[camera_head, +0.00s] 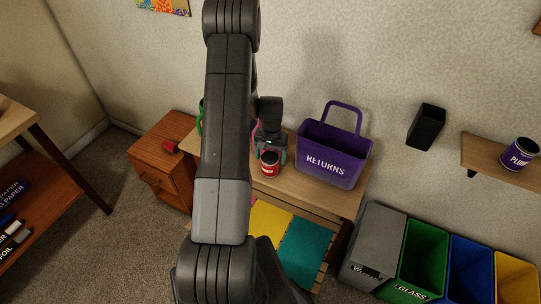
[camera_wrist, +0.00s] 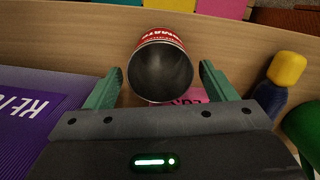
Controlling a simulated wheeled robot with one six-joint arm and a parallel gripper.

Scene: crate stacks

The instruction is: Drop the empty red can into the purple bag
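The red can (camera_head: 269,170) stands on a wooden table (camera_head: 321,200), left of the purple bag (camera_head: 333,160) marked RETURNS, which has a raised handle. In the wrist view the can (camera_wrist: 160,70) shows its open, dark, empty inside, and the bag's lettered side (camera_wrist: 35,110) is at the left. My gripper (camera_head: 270,155) is at the can. In the wrist view its green fingers (camera_wrist: 161,69) are apart on either side of the can, with a visible gap on each side. My arm hides part of the table in the head view.
A yellow-capped blue item (camera_wrist: 284,75), a green item (camera_wrist: 306,125) and something pink (camera_wrist: 188,97) are near the can. Grey, green (camera_head: 424,255), blue and yellow bins stand right of the table. A black holder (camera_head: 426,127) and a shelf (camera_head: 490,163) are on the wall.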

